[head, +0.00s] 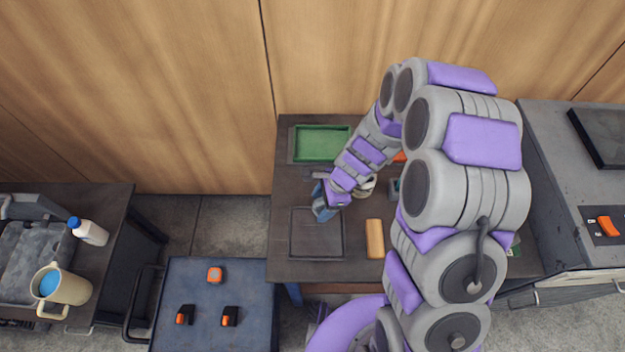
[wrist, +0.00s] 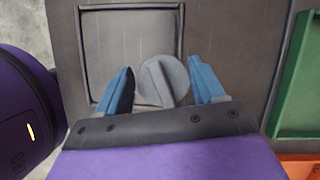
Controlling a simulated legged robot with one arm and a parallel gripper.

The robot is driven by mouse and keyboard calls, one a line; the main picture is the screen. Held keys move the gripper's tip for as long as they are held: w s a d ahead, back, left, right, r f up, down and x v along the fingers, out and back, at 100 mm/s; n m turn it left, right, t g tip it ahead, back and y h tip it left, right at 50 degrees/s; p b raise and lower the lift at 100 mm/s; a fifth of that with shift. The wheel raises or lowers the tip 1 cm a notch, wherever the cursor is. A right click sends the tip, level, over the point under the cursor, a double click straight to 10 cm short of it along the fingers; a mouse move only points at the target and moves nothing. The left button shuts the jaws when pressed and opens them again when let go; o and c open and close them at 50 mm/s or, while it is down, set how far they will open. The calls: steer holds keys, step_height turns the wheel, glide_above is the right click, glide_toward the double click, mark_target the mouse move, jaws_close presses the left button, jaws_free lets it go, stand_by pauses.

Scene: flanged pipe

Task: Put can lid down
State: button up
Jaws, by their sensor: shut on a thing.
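The can lid (wrist: 150,84) is a grey disc with a raised ridge across it. In the wrist view it sits between the two blue fingers of my gripper (wrist: 160,72), and I hold it. A dark square outlined area (wrist: 128,35) on the tabletop lies just beyond the lid, and the lid overlaps its near edge in that view. In the head view my gripper (head: 323,208) is over the table near the back of this square (head: 316,233). The lid is not clearly visible there. I cannot tell its height above the table.
A green tray (head: 322,130) stands at the table's back left. A tan block (head: 375,239) lies right of the square. A pale round object (head: 366,185) is partly hidden by my arm. A blue-topped cart (head: 200,283) stands front left, and a grey cabinet (head: 560,135) at right.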

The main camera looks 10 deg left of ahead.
steer(key=b, duration=0.1)
glide_above(306, 186)
steer(key=d, duration=0.2)
steer(key=shift+w+a+f, duration=0.1)
steer(key=shift+w+f, duration=0.25)
steer(key=shift+f, duration=0.15)
steer(key=shift+a+f, duration=0.15)
steer(key=shift+f, duration=0.3)
step_height(306, 186, down, 3)
steer(key=shift+a+r+b, duration=0.1)
steer(key=shift+b, duration=0.4)
steer(key=o, duration=1)
steer(key=p+v, duration=0.2)
steer(key=v, duration=1)
